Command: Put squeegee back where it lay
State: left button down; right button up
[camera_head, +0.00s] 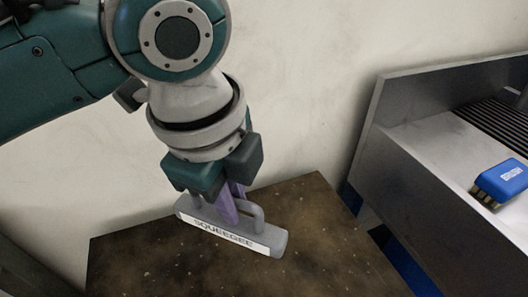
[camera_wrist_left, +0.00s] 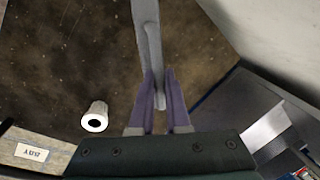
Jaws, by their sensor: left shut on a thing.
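The squeegee (camera_head: 233,236) is a grey bar with a raised loop handle and a white label reading SQUEEGEE. My left gripper (camera_head: 232,211) points down, and its purple fingers are shut on the squeegee's handle. In the head view the squeegee shows over the brown speckled table top (camera_head: 325,235); whether it touches the top or hangs just above it I cannot tell. In the left wrist view the squeegee (camera_wrist_left: 147,38) runs up from between the fingers (camera_wrist_left: 158,78). My right gripper is not in view.
A metal basin (camera_head: 415,140) with a ribbed black part stands at the right, holding a blue brush (camera_head: 503,178). A pale wall is behind the table. The left wrist view shows a white cylinder (camera_wrist_left: 96,117) and a small label plate (camera_wrist_left: 32,153). The table's right part looks clear.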

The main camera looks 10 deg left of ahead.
aim_at(238, 240)
pick_arm(q)
notch_tip(238, 240, down, 9)
jog(key=shift+r+b, duration=0.2)
jog(key=shift+b, duration=0.8)
jog(key=shift+f, duration=0.1)
jog(key=c, duration=1.4)
grip_release()
jog(key=shift+f, duration=0.1)
jog(key=o, duration=0.5)
